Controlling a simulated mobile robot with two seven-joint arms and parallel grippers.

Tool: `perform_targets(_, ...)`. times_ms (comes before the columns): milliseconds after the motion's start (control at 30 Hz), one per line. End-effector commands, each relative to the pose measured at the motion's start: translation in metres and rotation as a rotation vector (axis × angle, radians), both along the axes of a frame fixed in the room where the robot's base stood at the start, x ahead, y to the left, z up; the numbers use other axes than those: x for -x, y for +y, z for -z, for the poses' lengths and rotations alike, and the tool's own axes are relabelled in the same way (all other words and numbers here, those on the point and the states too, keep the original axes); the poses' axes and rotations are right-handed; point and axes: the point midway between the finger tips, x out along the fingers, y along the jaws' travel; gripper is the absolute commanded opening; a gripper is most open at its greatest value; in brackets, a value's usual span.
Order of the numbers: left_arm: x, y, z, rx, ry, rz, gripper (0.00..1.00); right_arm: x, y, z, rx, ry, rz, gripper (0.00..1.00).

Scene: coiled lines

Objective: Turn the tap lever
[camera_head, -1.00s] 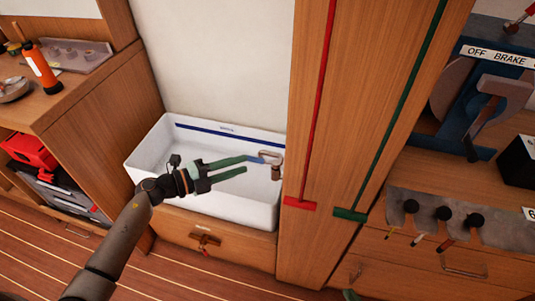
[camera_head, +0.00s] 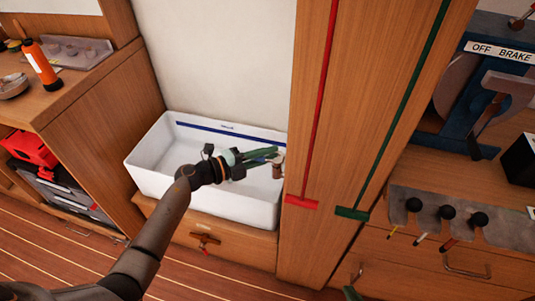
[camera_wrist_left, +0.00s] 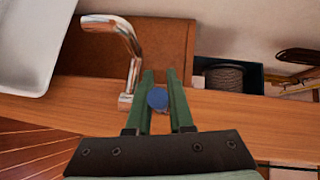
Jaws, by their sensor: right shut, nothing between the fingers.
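The metal tap (camera_head: 278,168) stands at the right end of the white basin in the head view. In the left wrist view the chrome tap (camera_wrist_left: 128,50) has a curved spout, left of my fingers. The blue tip of the tap lever (camera_wrist_left: 157,98) lies between the green fingers of my left gripper (camera_wrist_left: 161,78), which look close around it. In the head view this left gripper (camera_head: 272,155) reaches over the basin to the tap and hides most of the lever. A small green part of my right gripper (camera_head: 351,293) shows at the bottom edge.
The white basin (camera_head: 150,168) stands against a wooden post (camera_head: 330,245) with a red and a green strip. A brake panel (camera_head: 490,90) and several black knobs (camera_head: 445,212) are to the right. An orange bottle (camera_head: 40,62) stands on the left counter.

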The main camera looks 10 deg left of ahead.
Motion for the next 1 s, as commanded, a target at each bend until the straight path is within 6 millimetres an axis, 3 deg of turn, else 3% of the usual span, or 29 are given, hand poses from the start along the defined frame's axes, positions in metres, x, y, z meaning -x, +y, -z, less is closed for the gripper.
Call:
perform_targets(167,0.0001,0.0003,0.0001,0.0,0.0,0.0,0.0,-0.0004,0.0001,0.0004,0.001,0.0,-0.001,0.0)
perform_targets(1000,0.0004,0.0006,0.0002,0.0,0.0,0.0,0.0,0.0043,-0.0002,0.0036,0.002,0.011,-0.001,0.0)
